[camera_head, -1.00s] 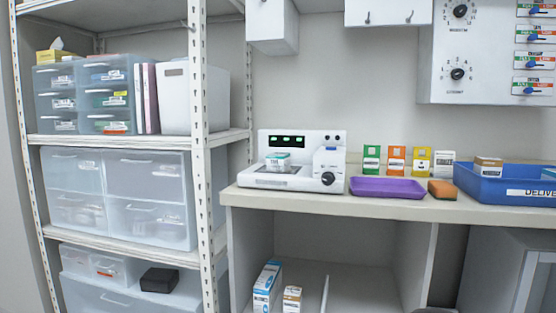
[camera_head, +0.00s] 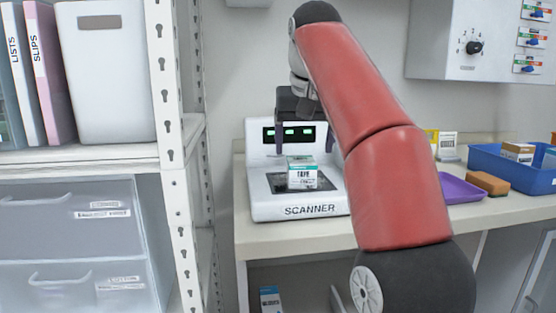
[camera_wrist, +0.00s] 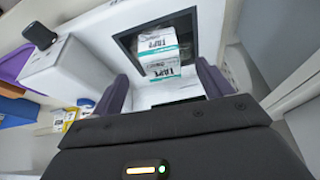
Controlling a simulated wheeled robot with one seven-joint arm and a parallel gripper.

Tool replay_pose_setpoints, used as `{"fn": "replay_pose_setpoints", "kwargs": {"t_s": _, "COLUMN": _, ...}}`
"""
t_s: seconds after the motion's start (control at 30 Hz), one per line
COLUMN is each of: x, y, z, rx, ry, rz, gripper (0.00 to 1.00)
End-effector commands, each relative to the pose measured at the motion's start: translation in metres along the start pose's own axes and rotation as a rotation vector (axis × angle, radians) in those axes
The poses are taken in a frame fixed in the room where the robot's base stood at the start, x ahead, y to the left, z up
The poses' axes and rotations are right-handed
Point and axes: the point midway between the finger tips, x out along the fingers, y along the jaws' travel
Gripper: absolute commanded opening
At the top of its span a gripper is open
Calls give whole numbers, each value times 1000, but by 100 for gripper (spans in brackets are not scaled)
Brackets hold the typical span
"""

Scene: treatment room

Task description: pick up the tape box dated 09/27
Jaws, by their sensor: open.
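A small white tape box (camera_head: 301,172) with a teal band and the word TAPE stands on the dark plate of the white scanner (camera_head: 268,207). No date can be read on it. In the wrist view the tape box (camera_wrist: 158,54) lies ahead of my gripper, over the dark square plate. My gripper (camera_head: 303,158) is above and behind the box in the head view, pointing down, with its fingers apart on either side. In the wrist view my gripper's purple-grey fingers (camera_wrist: 164,86) are spread and nothing is between their tips that I can see gripped.
A purple tray (camera_head: 461,190), an orange-brown sponge (camera_head: 487,183) and a blue bin (camera_head: 505,172) with a small box in it stand on the counter to the right. A metal shelf post (camera_head: 165,100) rises at left.

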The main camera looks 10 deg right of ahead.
Motion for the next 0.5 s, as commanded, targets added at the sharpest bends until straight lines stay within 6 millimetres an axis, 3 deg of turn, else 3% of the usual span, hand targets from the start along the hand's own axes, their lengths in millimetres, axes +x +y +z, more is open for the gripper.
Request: {"fn": "replay_pose_setpoints", "kwargs": {"t_s": 0.5, "x": 34, "y": 2, "z": -5, "rx": 7, "ry": -1, "rz": -4, "gripper": 78}}
